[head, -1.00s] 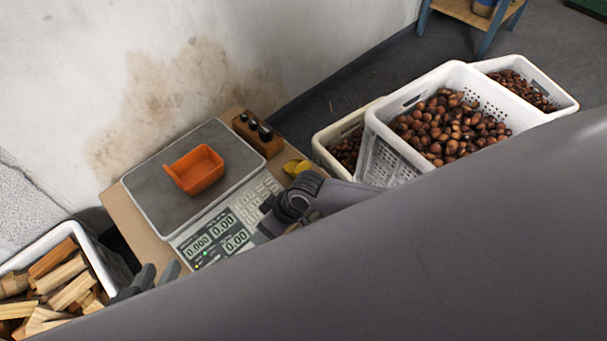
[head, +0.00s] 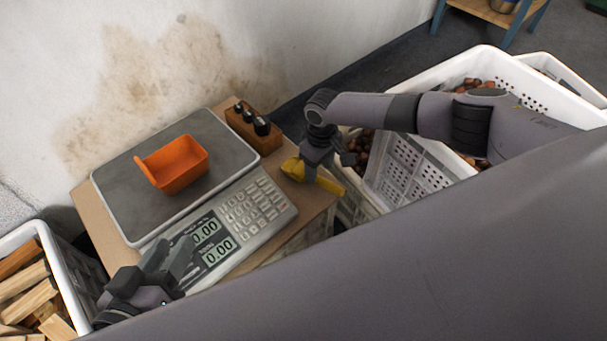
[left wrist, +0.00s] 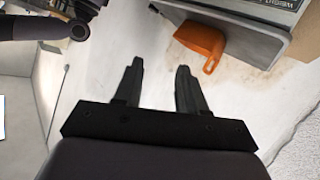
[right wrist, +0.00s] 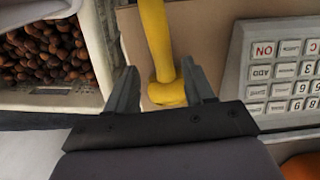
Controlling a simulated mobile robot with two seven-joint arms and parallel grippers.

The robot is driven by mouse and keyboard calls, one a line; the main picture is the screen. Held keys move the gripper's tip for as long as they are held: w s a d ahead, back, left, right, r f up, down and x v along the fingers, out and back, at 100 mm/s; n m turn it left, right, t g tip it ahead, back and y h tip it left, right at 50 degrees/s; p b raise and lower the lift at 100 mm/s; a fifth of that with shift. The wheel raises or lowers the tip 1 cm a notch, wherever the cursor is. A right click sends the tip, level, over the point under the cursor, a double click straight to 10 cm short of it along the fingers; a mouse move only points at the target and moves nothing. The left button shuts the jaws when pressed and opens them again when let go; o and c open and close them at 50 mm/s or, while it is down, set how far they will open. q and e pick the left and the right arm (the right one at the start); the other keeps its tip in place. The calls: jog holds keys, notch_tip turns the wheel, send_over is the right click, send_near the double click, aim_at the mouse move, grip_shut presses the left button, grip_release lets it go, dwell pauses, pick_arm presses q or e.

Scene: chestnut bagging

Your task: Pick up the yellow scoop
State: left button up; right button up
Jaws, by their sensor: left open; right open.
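The yellow scoop (head: 328,184) lies on the cardboard-coloured table top beside the scale, at its right edge in the head view. My right gripper (head: 318,166) is directly over it and hides part of it. In the right wrist view the scoop's yellow handle (right wrist: 157,40) runs between the two spread fingers of the right gripper (right wrist: 162,78). I cannot tell whether the fingers touch it. My left gripper (head: 172,258) is open and empty near the scale's display end. It also shows open in the left wrist view (left wrist: 160,75).
An orange tray (head: 180,166) sits on the scale plate (head: 112,180). A wooden block with dark knobs (head: 253,128) stands behind. White crates (head: 400,175) with chestnuts are at right. A crate of firewood (head: 68,265) is at left. My arm covers the lower right.

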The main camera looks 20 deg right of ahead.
aim_at(318, 177)
notch_tip(318, 177, down, 4)
jog(key=shift+s+a+r+b, duration=0.1)
jog(key=shift+s+a+b, duration=0.05)
jog(key=shift+b, duration=0.9)
jog(key=shift+f, duration=0.45)
pick_arm(q)
jog(key=shift+s+a+f+m+t+y, duration=0.15)
jog(key=shift+a+m+t+y, duration=0.25)
jog(key=shift+a, duration=0.35)
pick_arm(e)
grip_shut()
jog(key=shift+r, duration=0.2)
